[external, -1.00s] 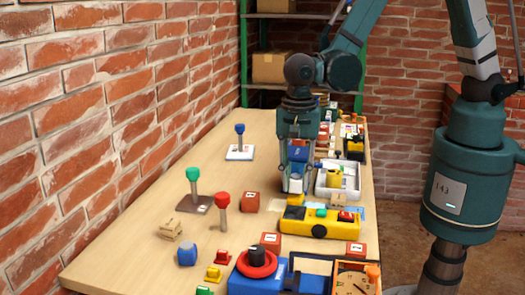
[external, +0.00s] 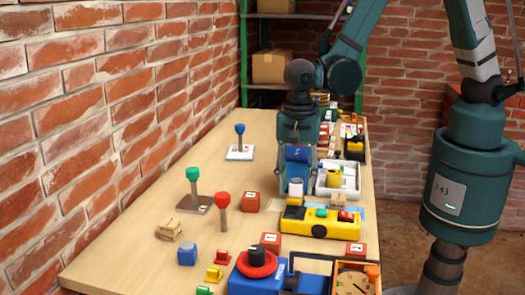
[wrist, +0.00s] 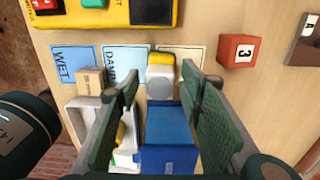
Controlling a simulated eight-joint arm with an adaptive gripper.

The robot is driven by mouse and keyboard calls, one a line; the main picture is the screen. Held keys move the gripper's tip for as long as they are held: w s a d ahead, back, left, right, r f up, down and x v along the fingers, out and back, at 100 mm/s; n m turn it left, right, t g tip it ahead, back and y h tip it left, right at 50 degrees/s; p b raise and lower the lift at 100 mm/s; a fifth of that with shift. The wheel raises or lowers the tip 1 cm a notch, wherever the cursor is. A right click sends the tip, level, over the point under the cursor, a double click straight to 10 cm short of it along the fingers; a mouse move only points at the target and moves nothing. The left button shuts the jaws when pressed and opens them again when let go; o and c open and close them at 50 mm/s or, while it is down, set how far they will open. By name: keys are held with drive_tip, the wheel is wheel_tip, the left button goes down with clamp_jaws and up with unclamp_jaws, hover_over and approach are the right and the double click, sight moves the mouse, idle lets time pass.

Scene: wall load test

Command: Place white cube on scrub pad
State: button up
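A small white block (wrist: 160,82), which looks rounded, rests on or against a yellow pad (wrist: 162,60), likely the scrub pad. Their exact contact is hard to tell. In the external view the white block (external: 295,187) stands over the yellow pad (external: 295,201), behind the yellow case. My gripper (wrist: 165,85) is open in the wrist view, its two fingers apart on either side of the white block. In the external view my gripper (external: 296,188) is low over the table, its fingers around the white block with a gap.
A blue box (wrist: 168,140) lies near my fingers. A white tray (wrist: 90,116) and a small wooden block (wrist: 90,80) are at left. A yellow case (external: 318,222) stands in front. A red numbered cube (wrist: 237,50) is to the right.

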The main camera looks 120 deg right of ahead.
sight(298, 180)
drive_tip(key=shift+r, duration=0.15)
wheel_tip(298, 180, up, 12)
drive_tip(key=p, duration=0.1)
idle(0.9)
idle(0.6)
drive_tip(key=s+a+r+n+t, duration=0.3)
drive_tip(key=s+a+r+n, duration=0.4)
drive_tip(key=a+r+n, duration=0.45)
drive_tip(key=s+a+r+n+t, duration=0.2)
drive_tip(key=s+a+r+n, duration=0.1)
drive_tip(key=s+n, duration=0.3)
drive_tip(key=s+a+r+n+t, duration=0.2)
drive_tip(key=s+a+r+n, duration=0.2)
drive_tip(key=n, duration=0.5)
drive_tip(key=shift+s+a+r, duration=0.3)
drive_tip(key=shift+s, duration=0.8)
